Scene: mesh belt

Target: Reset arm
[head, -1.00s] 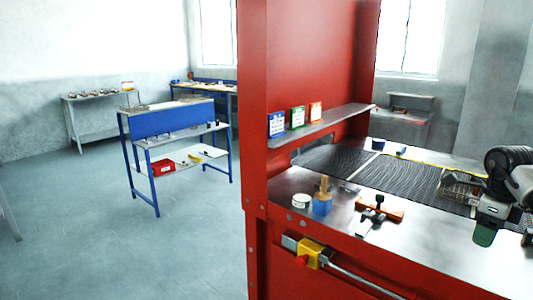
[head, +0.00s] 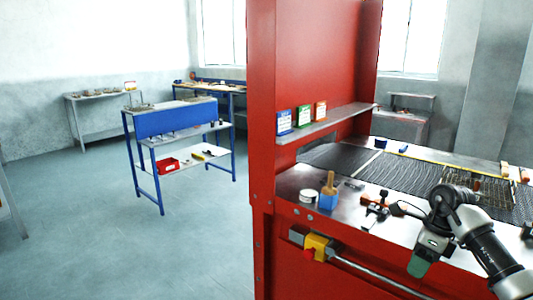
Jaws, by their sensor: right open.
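My right arm comes in from the lower right. My right gripper (head: 420,262) points down in front of the steel ledge (head: 348,212) of the red machine, its green fingertip side showing. It is open, and I see nothing held in it. The gap between its fingers is hard to make out from this angle. My left gripper is not in view.
The red machine frame (head: 315,75) stands beside the dark mesh belt (head: 400,172). On the ledge are a blue cup with a brush (head: 329,198), a white roll (head: 308,195) and an orange-black tool (head: 377,210). A wire basket (head: 478,187) sits behind my arm. Open floor (head: 90,235) lies left.

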